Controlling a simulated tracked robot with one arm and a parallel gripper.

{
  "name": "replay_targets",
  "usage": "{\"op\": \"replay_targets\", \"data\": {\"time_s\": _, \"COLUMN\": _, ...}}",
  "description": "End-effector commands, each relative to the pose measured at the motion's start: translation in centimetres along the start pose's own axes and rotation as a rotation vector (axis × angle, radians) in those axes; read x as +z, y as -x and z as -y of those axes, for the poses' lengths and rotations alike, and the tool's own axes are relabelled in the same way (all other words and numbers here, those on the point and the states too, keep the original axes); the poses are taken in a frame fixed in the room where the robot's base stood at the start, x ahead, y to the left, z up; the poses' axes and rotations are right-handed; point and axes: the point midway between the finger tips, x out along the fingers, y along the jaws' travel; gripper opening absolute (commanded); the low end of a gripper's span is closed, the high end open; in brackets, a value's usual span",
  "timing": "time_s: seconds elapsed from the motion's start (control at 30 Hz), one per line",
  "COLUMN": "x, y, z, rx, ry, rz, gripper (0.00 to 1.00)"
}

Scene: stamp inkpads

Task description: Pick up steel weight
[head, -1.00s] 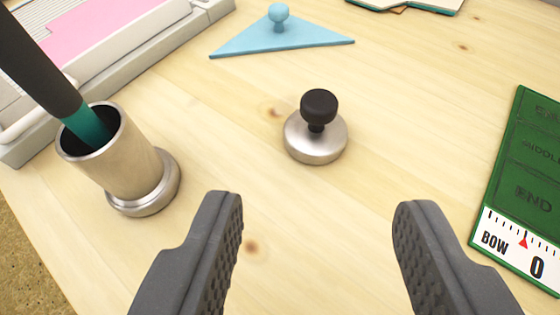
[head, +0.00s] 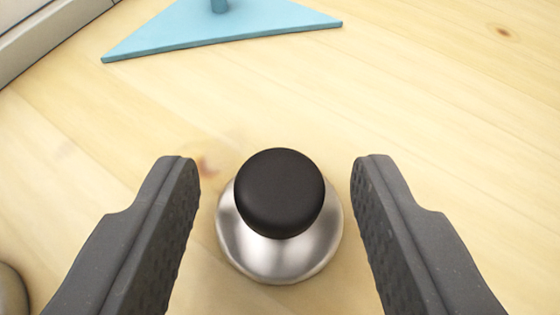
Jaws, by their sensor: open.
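The steel weight (head: 282,255) is a round, shiny metal disc with a black knob (head: 279,192) on top. It stands upright on the wooden table in the lower middle of the head view. My gripper (head: 275,165) is open, with one dark grey textured finger on each side of the weight. In the picture there is a gap between the knob and each finger, and the gripper holds nothing. The knob hides part of the disc's top.
A light blue triangular plate (head: 215,32) with a handle lies beyond the weight, its handle cut off by the top edge. Part of a pale object (head: 40,35) shows at the upper left. A rounded metal edge (head: 10,292) shows at the lower left. The wooden table (head: 440,110) is clear at the right.

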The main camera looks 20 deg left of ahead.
Motion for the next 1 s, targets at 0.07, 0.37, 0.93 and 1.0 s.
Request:
{"op": "replay_targets", "data": {"time_s": 0.07, "x": 0.00, "y": -0.84, "z": 0.01, "rx": 0.000, "ry": 0.000, "rz": -0.002, "gripper": 0.46}}
{"op": "replay_targets", "data": {"time_s": 0.37, "x": -0.10, "y": -1.39, "z": -0.14, "rx": 0.002, "ry": 0.000, "rz": -0.001, "gripper": 0.46}}
{"op": "replay_targets", "data": {"time_s": 0.93, "x": -0.22, "y": -1.27, "z": -0.16, "rx": 0.002, "ry": 0.000, "rz": 0.000, "gripper": 0.00}}
{"op": "replay_targets", "data": {"time_s": 1.0, "x": -0.58, "y": -1.09, "z": -0.16, "rx": 0.002, "ry": 0.000, "rz": 0.000, "gripper": 0.00}}
